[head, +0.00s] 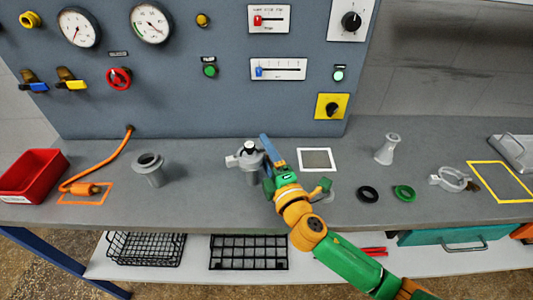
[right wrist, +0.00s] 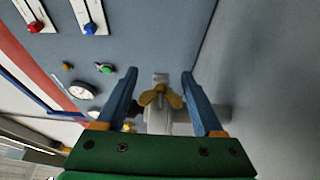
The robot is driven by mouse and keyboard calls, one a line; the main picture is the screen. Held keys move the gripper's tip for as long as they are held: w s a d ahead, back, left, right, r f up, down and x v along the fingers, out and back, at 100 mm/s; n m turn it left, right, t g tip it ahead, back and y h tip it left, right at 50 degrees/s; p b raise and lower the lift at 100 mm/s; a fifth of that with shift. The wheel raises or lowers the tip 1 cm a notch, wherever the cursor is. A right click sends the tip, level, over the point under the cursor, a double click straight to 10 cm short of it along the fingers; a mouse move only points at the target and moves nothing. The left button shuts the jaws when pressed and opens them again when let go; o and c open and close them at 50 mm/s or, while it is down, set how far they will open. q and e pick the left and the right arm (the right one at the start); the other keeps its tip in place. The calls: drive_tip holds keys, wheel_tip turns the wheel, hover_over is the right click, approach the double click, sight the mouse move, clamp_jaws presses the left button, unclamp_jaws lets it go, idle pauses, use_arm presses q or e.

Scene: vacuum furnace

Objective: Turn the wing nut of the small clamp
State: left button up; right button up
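The small clamp (head: 233,160) is a grey piece around a grey upright fitting (head: 250,173) on the bench, left of my right gripper. Its brass-coloured wing nut (right wrist: 161,96) shows in the right wrist view, with the grey clamp body (right wrist: 161,78) behind it. My right gripper (right wrist: 162,92) is open, with one blue finger on each side of the wing nut and visible gaps between. In the head view my right gripper (head: 264,160) is beside the fitting and hides the wing nut. My left gripper is not in view.
A grey panel (head: 190,100) with gauges and knobs rises behind the bench. A flanged pipe stub (head: 149,170) and red bin (head: 31,176) stand left. To the right are a white fitting (head: 387,149), black ring (head: 368,194), green ring (head: 404,193) and a loose larger clamp (head: 452,179).

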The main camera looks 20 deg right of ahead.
sight(272, 165)
drive_tip(key=shift+o, duration=0.4)
drive_tip(key=shift+s+f, duration=0.1)
drive_tip(key=shift+s, duration=0.05)
drive_tip(key=s, duration=0.2)
drive_tip(key=s+b, duration=0.1)
drive_tip(key=s, duration=0.3)
drive_tip(key=shift+s+d+f, duration=0.1)
drive_tip(key=shift+d, duration=0.15)
drive_tip(key=shift+s, duration=0.4)
drive_tip(key=shift+w, duration=0.1)
